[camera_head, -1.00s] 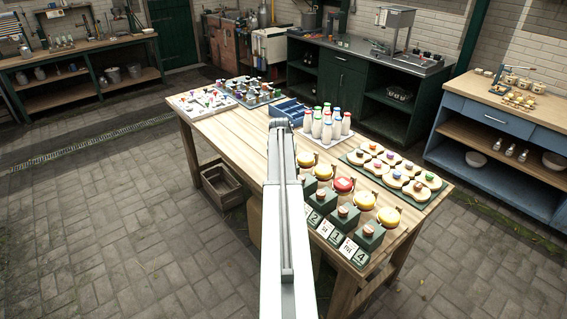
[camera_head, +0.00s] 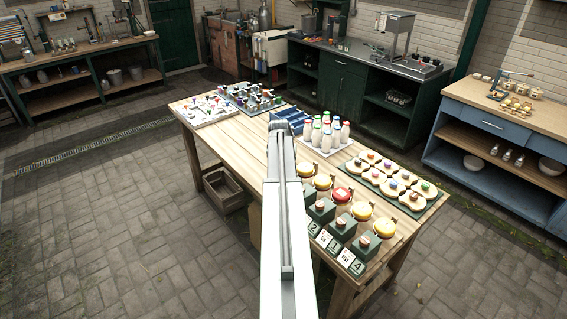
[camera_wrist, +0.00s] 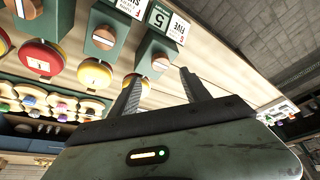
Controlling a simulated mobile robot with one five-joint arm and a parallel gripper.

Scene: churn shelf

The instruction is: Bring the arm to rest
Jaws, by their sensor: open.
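My gripper (camera_wrist: 160,95) shows in the wrist view with its two grey fingers apart and nothing between them. Beyond the fingers are a yellow round piece (camera_wrist: 137,84) and a green block with a round knob (camera_wrist: 158,58), next to a card marked 5. In the head view my arm reaches out over the wooden table (camera_head: 230,140), and its far end hides part of the table top. The gripper's fingers cannot be made out in that view.
Right of my arm stand green numbered blocks (camera_head: 342,225), a red round piece (camera_head: 342,195) and a tray of round boards (camera_head: 405,185). White bottles (camera_head: 325,135) and a blue rack (camera_head: 287,115) stand farther back.

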